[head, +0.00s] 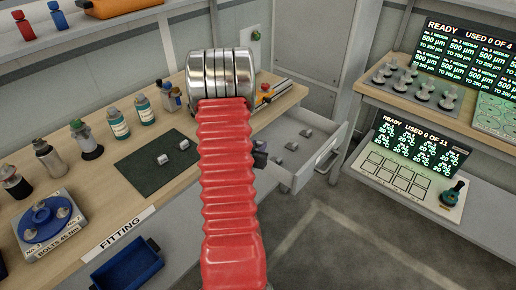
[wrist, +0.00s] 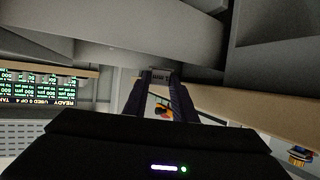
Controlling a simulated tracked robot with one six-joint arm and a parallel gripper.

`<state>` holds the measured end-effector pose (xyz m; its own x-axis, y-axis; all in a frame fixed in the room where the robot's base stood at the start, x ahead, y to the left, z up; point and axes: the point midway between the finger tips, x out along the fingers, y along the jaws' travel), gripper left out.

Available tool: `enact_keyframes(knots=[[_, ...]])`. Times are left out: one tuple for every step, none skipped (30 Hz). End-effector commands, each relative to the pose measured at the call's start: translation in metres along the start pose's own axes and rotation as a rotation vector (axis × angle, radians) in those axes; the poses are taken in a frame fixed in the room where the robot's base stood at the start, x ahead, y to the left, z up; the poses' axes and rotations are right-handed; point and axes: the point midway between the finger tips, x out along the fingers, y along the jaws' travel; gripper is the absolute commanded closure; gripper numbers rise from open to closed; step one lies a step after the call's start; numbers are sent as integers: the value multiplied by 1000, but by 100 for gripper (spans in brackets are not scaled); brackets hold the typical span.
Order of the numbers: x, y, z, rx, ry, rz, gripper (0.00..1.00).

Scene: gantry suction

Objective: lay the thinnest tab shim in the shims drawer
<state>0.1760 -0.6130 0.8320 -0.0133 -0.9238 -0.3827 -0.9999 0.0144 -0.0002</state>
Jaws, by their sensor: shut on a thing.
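My gripper (wrist: 160,80) is shut on a small grey piece (wrist: 160,74), seen between its fingertips in the wrist view. I cannot tell its thickness or whether it is a tab shim. In the head view my red arm hides most of the gripper; a dark part of it (head: 260,156) shows by the left side of the open drawer. The open drawer (head: 327,150) juts out from under the bench, and several small metal pieces (head: 292,146) lie in it. I cannot read a label on it. Two similar small pieces (head: 162,159) (head: 184,144) lie on the dark mat (head: 150,178).
Bottles (head: 118,122) stand along the bench's back left. A blue bolt fixture (head: 45,217) and a blue bin (head: 128,268) are at the front left. A right-hand bench (head: 385,93) carries screens and nozzles. The floor (head: 345,235) between is clear.

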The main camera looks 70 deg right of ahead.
Motion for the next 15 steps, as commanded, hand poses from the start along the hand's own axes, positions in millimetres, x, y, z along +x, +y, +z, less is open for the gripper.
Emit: enact_keyframes(knots=[[2,0,4,-1,-1,0,98],[2,0,5,0,-1,0,98],[2,0,6,0,0,0,98],[3,0,7,0,0,0,98],[3,0,7,0,0,0,98],[3,0,7,0,1,0,98],[3,0,7,0,1,0,98],[3,0,6,0,1,0,98],[2,0,7,0,0,0,98],[2,1,7,0,0,1,98],[2,1,7,0,0,1,98],[3,1,7,0,0,1,98],[3,1,8,0,0,1,98],[3,1,8,0,0,1,98],[4,1,9,0,0,1,98]])
